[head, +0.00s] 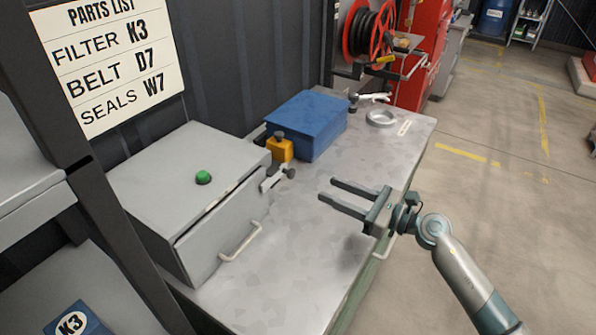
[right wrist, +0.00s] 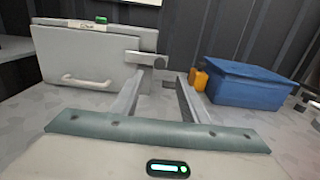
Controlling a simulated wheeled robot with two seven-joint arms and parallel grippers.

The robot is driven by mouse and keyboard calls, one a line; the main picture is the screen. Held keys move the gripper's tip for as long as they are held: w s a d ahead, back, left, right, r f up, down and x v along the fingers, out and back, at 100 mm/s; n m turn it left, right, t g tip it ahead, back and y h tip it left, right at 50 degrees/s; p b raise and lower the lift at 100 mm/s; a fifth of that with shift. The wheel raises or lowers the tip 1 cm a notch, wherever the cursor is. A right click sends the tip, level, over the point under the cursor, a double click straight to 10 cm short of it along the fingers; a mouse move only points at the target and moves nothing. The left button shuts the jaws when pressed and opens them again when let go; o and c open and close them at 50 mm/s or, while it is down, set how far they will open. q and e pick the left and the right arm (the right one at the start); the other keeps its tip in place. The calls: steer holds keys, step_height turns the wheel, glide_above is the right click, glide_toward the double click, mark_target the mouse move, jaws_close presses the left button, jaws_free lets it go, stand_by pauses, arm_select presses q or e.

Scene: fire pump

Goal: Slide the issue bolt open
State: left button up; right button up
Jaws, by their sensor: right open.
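A grey metal cabinet (head: 190,190) stands on the workbench, with a green button (head: 203,177) on top and a pale handle (head: 241,242) on its front. A metal bolt with a dark round knob (head: 278,177) is at the cabinet's right front edge. I take this to be the issue bolt; it also shows in the right wrist view (right wrist: 146,60). My right gripper (head: 328,190) is open and empty above the bench, right of the bolt and apart from it. Its fingers point toward the cabinet side. My left gripper is not in view.
A yellow block (head: 280,149) with a dark knob and a blue box (head: 306,123) stand behind the bolt. A grey ring (head: 381,118) lies at the bench's far end. The bench (head: 300,260) front is clear. A parts list sign (head: 112,60) hangs at left.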

mark_target(294, 174)
steer(key=p+x, duration=0.3)
steer(key=x, duration=0.7)
steer(key=shift+r, duration=0.1)
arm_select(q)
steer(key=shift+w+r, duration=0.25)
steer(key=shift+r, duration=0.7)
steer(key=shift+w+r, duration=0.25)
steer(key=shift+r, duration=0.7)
arm_select(e)
steer(key=shift+w+a, duration=0.4)
steer(key=shift+a, duration=0.1)
jaws_close()
